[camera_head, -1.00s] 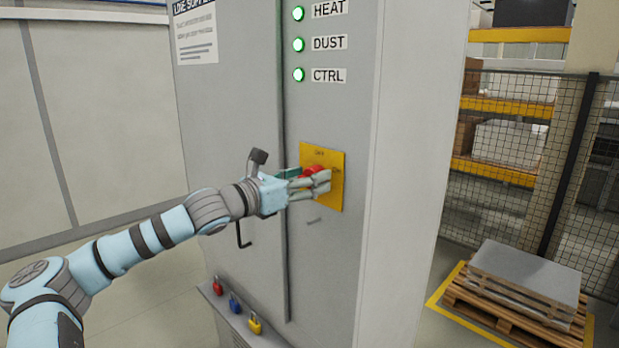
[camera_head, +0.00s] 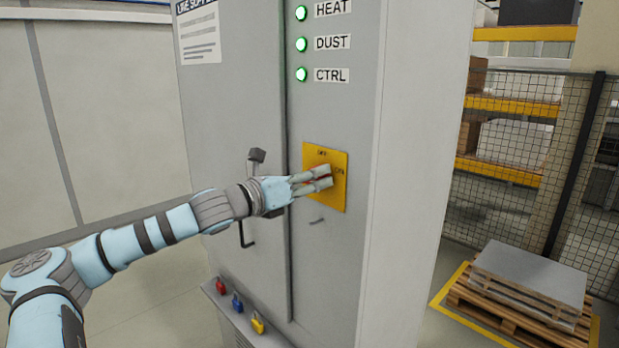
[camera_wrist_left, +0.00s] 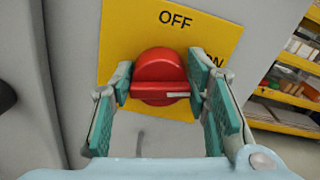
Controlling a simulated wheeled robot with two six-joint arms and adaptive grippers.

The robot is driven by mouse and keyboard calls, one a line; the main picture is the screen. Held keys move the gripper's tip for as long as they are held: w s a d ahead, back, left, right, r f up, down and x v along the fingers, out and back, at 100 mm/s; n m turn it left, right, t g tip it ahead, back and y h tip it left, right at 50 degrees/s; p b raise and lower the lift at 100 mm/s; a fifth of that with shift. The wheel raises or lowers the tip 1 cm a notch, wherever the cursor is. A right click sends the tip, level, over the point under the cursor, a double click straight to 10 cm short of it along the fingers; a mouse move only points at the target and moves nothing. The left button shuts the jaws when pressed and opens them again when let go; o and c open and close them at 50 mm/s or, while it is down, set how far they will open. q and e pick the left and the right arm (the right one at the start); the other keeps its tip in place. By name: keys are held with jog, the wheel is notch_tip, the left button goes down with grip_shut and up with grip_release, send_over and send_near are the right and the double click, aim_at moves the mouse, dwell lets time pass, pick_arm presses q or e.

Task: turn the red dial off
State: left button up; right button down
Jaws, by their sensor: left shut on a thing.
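The red dial (camera_wrist_left: 160,80) sits on a yellow plate (camera_wrist_left: 120,40) on the grey cabinet. In the left wrist view its grip bar lies level, and the white mark points right, to the ON side. The OFF label (camera_wrist_left: 175,19) is above the dial and the ON label (camera_wrist_left: 214,60) is at the right, partly covered by a finger. My left gripper (camera_head: 328,178) is shut on the dial, with a finger at each end of the bar (camera_wrist_left: 160,86). In the head view the fingers hide most of the dial. My right gripper is not in view.
The cabinet (camera_head: 335,260) has several lit green lamps above the plate and a black door handle (camera_head: 246,230) left of it. Small padlocks (camera_head: 237,305) sit on a low ledge. A pallet (camera_head: 520,300) and mesh fence stand at the right.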

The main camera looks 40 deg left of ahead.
pick_arm(q)
jog(key=n, duration=0.3)
jog(key=shift+f+n, duration=0.1)
jog(key=shift+n, duration=0.2)
jog(key=n, duration=0.3)
jog(key=shift+a+f+n, duration=0.1)
jog(key=shift+n, duration=0.2)
jog(key=n, duration=0.3)
jog(key=shift+n, duration=0.4)
jog(key=shift+a+f+n+b, duration=0.15)
jog(key=shift+n+b, duration=0.2)
jog(key=shift+n, duration=1.55)
jog(key=o, duration=1.2)
jog(key=shift+c, duration=0.2)
jog(key=shift+w, duration=0.15)
